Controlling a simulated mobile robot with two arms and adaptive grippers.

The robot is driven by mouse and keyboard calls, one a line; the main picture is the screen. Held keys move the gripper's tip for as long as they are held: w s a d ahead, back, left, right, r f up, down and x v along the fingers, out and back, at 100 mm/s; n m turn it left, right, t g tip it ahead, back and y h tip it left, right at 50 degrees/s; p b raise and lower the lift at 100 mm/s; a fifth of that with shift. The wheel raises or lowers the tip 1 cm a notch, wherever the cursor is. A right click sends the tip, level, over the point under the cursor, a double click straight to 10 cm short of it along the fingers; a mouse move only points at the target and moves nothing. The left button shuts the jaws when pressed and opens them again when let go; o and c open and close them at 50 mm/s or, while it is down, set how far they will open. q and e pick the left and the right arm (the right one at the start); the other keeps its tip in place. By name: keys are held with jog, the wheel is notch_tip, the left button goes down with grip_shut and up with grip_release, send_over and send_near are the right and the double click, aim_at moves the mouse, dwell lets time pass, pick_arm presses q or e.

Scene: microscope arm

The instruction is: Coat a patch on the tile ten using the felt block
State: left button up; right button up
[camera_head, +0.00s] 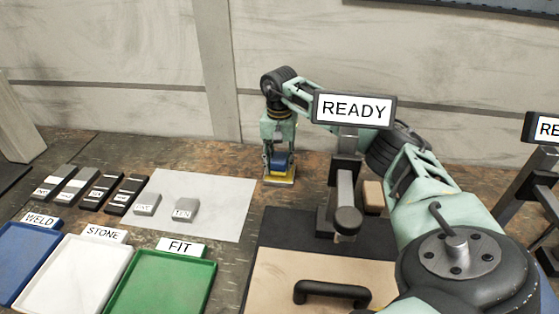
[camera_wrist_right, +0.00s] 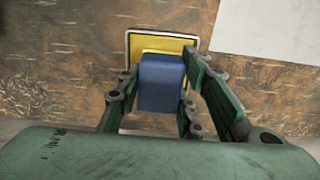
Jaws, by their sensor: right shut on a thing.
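The blue felt block (camera_head: 283,168) is held by my right gripper (camera_head: 279,156) at the back of the bench. In the right wrist view, the block (camera_wrist_right: 162,84) sits between the two fingers of the gripper (camera_wrist_right: 160,95). Below it is a yellow pad in a pale, dark-edged frame (camera_wrist_right: 138,46); its yellow front edge also shows in the head view (camera_head: 277,181). The block appears to be on or just above the pad; I cannot tell contact. Tile ten (camera_head: 185,210), a small grey block labelled TEN, lies on the white sheet (camera_head: 224,190). My left gripper is out of view.
Another grey tile (camera_head: 147,204) lies left of tile ten. Several labelled dark blocks stand further left. Blue (camera_head: 25,255), white (camera_head: 75,270) and green (camera_head: 172,283) trays line the front. A READY sign (camera_head: 353,109) and a dark stand (camera_head: 345,190) are to the right.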

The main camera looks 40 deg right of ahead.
aim_at(280, 157)
jog(key=shift+r+p, duration=1.6)
jog(key=shift+r, duration=0.75)
jog(key=shift+s+d+r+p, duration=0.1)
jog(key=shift+d+r+p, duration=0.1)
jog(key=shift+r+p, duration=0.2)
jog(key=shift+f, duration=0.1)
